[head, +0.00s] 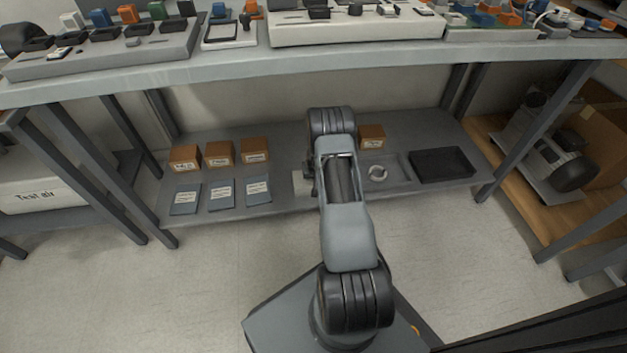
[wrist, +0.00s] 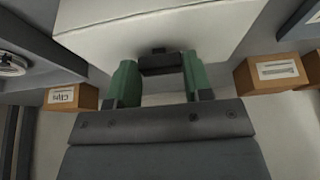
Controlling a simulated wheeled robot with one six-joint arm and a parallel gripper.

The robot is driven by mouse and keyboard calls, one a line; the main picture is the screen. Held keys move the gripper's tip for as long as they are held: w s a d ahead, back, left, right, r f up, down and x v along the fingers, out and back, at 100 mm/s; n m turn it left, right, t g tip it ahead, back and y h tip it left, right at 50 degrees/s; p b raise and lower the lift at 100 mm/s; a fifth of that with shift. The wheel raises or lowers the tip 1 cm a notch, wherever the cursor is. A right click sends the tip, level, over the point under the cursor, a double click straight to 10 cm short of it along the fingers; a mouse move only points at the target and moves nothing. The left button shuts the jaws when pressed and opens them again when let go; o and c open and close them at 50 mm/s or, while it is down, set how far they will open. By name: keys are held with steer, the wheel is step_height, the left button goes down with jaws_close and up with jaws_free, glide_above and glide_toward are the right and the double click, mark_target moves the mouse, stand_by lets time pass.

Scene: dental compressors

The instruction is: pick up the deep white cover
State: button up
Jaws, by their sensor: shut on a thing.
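The deep white cover (wrist: 160,22) fills the top middle of the wrist view, with a dark handle (wrist: 160,65) on the side facing my gripper. The green fingers of my gripper (wrist: 158,74) stand on either side of that handle and are shut on it. In the head view my arm hides the gripper and most of the cover. A pale patch (head: 303,184) just left of the arm on the lower shelf may be part of the cover. I cannot tell whether the cover rests on the shelf.
The lower shelf (head: 232,140) holds several brown boxes (head: 220,153) and flat grey labelled packets (head: 221,193) at left. The bench top (head: 235,66) overhangs the shelf.

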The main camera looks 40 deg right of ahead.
steer(key=shift+r, duration=0.15)
steer(key=shift+r, duration=0.25)
steer(key=r+p, duration=0.2)
steer(key=r, duration=0.1)
steer(key=shift+s+a+r, duration=0.1)
steer(key=shift+s+r, duration=0.1)
steer(key=shift+r, duration=0.05)
steer(key=s+a+r+b, duration=0.4)
steer(key=s+a+r, duration=0.2)
steer(key=s, duration=0.6)
step_height(320, 180, up, 3)
steer(key=shift+f, duration=0.1)
steer(key=shift+s+a+m, duration=0.2)
steer(key=shift+s+m, duration=0.05)
steer(key=shift+m, duration=0.15)
steer(key=shift+a, duration=0.1)
